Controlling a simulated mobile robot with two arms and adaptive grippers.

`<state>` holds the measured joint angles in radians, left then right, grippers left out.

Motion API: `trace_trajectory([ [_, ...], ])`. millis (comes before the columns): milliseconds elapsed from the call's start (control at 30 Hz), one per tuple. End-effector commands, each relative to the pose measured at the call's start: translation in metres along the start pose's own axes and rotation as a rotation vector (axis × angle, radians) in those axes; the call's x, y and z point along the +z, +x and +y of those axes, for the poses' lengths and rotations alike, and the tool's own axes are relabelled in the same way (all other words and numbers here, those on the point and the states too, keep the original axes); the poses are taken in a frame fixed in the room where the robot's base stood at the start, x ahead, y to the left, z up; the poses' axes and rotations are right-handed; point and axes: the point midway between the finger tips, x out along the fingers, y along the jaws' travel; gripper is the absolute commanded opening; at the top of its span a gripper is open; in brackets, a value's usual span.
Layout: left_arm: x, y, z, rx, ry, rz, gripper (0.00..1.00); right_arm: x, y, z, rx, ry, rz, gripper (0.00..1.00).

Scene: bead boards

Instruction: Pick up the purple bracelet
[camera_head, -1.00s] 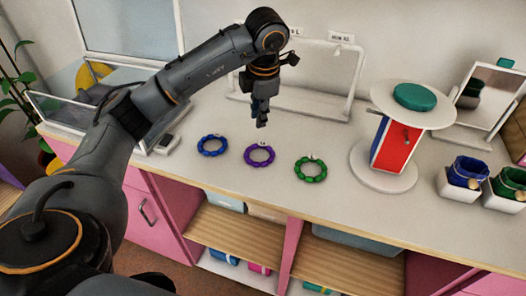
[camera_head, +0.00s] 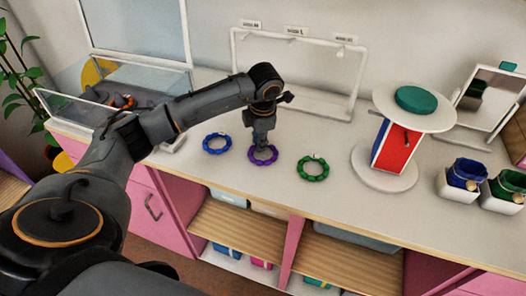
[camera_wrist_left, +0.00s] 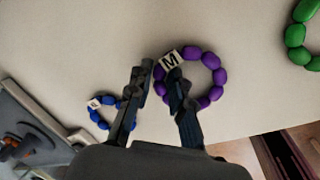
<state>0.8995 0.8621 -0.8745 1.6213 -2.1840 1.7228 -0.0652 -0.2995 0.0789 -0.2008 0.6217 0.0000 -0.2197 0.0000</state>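The purple bracelet (camera_head: 264,160) lies on the white counter between the blue and green bracelets. In the left wrist view the purple bracelet (camera_wrist_left: 218,77) is a ring of beads with a white "M" tag (camera_wrist_left: 168,61). I cannot tell whether the fingers touch the beads. My right gripper is not in view.
A blue bracelet (camera_head: 217,144) lies to the left and a green bracelet (camera_head: 312,169) to the right. A white rack (camera_head: 296,106) stands behind. A round stand (camera_head: 386,184) and two bins (camera_head: 458,190) are further right. The counter's front edge is close.

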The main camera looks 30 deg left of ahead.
Motion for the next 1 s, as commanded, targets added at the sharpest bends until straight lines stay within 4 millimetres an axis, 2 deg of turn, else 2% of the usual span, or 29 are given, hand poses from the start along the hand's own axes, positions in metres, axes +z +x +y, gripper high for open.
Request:
trace_trajectory([
  [100, 0.0, 0.0, 0.0, 0.0, 0.0, 0.0, 0.18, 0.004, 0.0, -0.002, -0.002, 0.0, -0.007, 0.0],
  [200, 0.0, 0.0, 0.0, 0.0, 0.0, 0.0, 0.0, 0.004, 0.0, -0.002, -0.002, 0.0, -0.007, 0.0],
  [667, 0.001, -0.005, 0.001, 0.001, -0.001, -0.002, 0.0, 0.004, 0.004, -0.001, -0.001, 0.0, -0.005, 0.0],
  [767, 0.001, -0.015, 0.004, 0.003, -0.002, -0.004, 0.0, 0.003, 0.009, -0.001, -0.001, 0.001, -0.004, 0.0],
  [867, -0.001, -0.033, 0.007, 0.005, -0.003, -0.006, 0.0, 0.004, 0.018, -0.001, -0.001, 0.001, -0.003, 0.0],
  [1000, -0.027, -0.067, 0.001, 0.006, -0.002, -0.005, 0.0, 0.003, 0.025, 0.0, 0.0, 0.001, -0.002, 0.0],
])
